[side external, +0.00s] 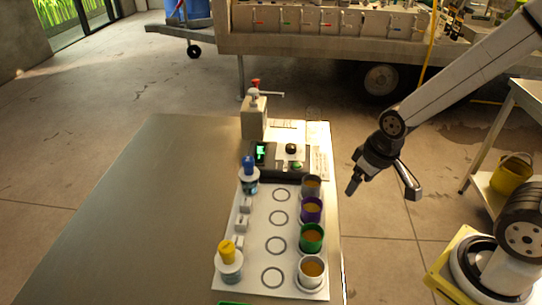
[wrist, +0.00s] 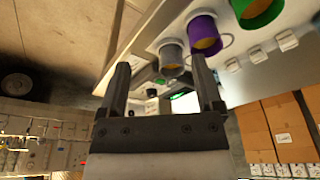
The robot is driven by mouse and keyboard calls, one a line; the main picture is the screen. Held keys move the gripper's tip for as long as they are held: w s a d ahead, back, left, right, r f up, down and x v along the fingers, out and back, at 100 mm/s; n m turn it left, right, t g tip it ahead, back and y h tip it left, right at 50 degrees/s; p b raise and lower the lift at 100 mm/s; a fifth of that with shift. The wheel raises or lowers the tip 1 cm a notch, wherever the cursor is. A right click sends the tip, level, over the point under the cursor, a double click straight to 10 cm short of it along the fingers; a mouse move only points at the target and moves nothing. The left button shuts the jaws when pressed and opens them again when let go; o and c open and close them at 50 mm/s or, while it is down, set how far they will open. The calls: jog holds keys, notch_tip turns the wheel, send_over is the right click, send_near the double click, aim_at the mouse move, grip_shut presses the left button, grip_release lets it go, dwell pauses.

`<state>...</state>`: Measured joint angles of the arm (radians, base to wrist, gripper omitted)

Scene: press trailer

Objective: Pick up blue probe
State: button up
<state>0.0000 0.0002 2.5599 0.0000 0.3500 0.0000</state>
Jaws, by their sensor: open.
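The blue probe (side external: 248,164) stands upright in a clear bottle-like holder at the back left of the white mat in the side view. I cannot make it out in the wrist view. My gripper (side external: 354,188) hangs in the air to the right of the table, well apart from the probe. In the wrist view, my gripper's two fingers (wrist: 162,75) are spread with nothing held between them.
A yellow-capped probe (side external: 228,252) stands at the mat's front left. Grey, purple (side external: 312,210) and green (side external: 311,238) cups line the mat's right side. A meter (side external: 263,153) with a green display and a dispenser (side external: 253,118) stand behind. The table's left (side external: 130,210) is clear.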

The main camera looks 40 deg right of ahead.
jog(key=shift+o, duration=0.2)
jog(key=shift+w, duration=0.1)
jog(key=r+n+y, duration=0.2)
jog(key=n, duration=0.5)
send_over(248, 159)
jog(key=s+d, duration=0.1)
jog(key=s, duration=0.1)
jog(key=shift+w+d+f, duration=0.1)
jog(key=shift+w+f, duration=0.05)
jog(key=shift+w, duration=0.1)
jog(key=shift+f, duration=0.15)
jog(key=shift+d+x, duration=0.2)
jog(key=shift+x, duration=0.95)
jog(key=shift+a+f, duration=0.1)
jog(key=shift+a, duration=0.1)
jog(key=shift+x, duration=2.5)
jog(key=shift+w, duration=0.15)
jog(key=shift+c, duration=0.2)
